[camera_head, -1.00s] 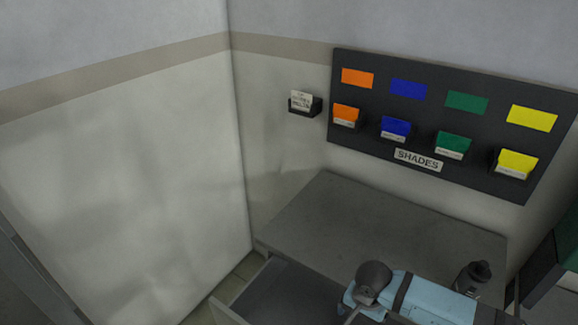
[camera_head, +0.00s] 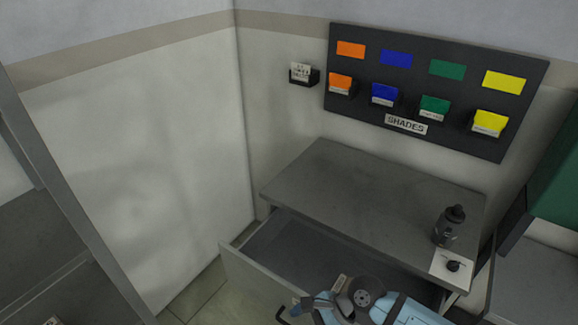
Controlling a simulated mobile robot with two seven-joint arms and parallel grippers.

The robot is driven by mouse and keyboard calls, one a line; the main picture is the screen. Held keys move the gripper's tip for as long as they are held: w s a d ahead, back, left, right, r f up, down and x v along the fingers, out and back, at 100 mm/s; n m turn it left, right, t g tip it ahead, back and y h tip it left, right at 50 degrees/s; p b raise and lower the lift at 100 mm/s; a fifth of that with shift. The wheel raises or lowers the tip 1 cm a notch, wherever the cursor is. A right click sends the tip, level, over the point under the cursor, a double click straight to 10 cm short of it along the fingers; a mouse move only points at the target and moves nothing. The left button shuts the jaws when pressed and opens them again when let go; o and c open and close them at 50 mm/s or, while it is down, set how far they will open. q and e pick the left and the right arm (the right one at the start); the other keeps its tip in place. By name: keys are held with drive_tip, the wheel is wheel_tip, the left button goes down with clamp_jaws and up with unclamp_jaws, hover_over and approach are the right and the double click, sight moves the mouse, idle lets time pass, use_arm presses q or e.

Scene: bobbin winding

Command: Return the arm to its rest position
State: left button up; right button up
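One of my arms, light blue and dark grey, comes in at the bottom right, over the front of the open drawer (camera_head: 290,248). It looks like my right arm. Its gripper (camera_head: 306,304) is small and low in the picture, close to the drawer's front panel. I cannot tell whether its fingers are open or shut, or whether they touch the drawer. A dark hooked piece, perhaps a handle, shows just left of it. My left gripper is not in view.
The drawer belongs to a grey cabinet (camera_head: 350,190). A dark bottle (camera_head: 448,226) and a white card with a black knob (camera_head: 453,266) are on its top at right. A shades board (camera_head: 420,85) with coloured cards hangs above. A grey shelf unit stands at left.

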drive_tip(key=s+a+r+m+t+y, duration=0.1)
drive_tip(key=a+r+m+t+y, duration=0.4)
drive_tip(key=r+m+y, duration=0.75)
drive_tip(key=d+f+m+t+h, duration=0.5)
drive_tip(key=d+m+t+h, duration=0.15)
drive_tip(key=m, duration=0.95)
drive_tip(key=d+f+m+t+h, duration=0.55)
drive_tip(key=d+m+h, duration=0.25)
drive_tip(key=m, duration=0.8)
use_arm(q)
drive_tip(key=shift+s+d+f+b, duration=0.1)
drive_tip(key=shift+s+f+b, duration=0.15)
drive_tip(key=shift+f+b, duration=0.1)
use_arm(e)
drive_tip(key=s+d+f+m+g+h, duration=0.3)
drive_tip(key=s+d+f+m, duration=0.3)
drive_tip(key=m, duration=0.5)
wheel_tip(320, 180, down, 2)
drive_tip(key=shift+s+d+f+g+h, duration=0.2)
drive_tip(key=shift+s+g+h, duration=0.25)
drive_tip(key=shift+s, duration=0.45)
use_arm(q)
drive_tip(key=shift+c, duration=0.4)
use_arm(e)
drive_tip(key=shift+a, duration=0.1)
